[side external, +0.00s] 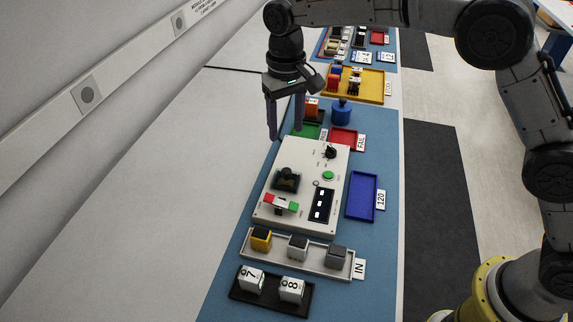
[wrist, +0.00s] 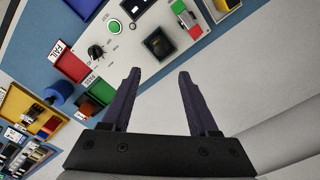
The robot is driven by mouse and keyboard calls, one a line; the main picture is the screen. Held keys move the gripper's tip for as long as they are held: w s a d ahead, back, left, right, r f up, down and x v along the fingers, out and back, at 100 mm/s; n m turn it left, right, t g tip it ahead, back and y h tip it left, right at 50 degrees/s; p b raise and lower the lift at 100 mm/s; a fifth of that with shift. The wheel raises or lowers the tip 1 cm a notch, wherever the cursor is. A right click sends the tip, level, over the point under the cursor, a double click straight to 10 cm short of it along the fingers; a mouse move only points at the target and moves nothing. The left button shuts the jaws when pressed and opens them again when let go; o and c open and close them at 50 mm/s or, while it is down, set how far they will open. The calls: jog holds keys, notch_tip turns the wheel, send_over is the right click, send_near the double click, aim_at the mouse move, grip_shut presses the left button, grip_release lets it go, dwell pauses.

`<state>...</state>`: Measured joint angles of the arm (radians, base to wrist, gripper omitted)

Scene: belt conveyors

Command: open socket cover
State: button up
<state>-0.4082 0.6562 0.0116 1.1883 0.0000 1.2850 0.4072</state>
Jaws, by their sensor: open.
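A white control panel (side external: 311,160) lies on the blue mat. On its left half is a dark square fixture (side external: 286,180), which looks like the socket with its cover; I cannot tell whether the cover is shut. It also shows in the wrist view (wrist: 158,44), just beyond my fingertips. My gripper (side external: 285,132) is open and empty, fingers pointing down, above the panel's far left edge and apart from the fixture. In the wrist view my gripper (wrist: 159,76) shows two separated dark fingers with nothing between them.
The panel carries a black knob (side external: 330,152), a green button (side external: 328,175) and a red-green switch (side external: 280,205). A blue tray (side external: 363,196) lies to the right. An IN tray (side external: 284,262) with cubes is in front. Red FAIL (side external: 345,139) and green PASS trays (side external: 308,131) are behind.

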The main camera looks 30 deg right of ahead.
aim_at(286, 170)
notch_tip(286, 170, down, 12)
jog(key=shift+f, duration=0.2)
dwell(0.4)
grip_shut()
jog(key=shift+r, duration=0.1)
dwell(1.1)
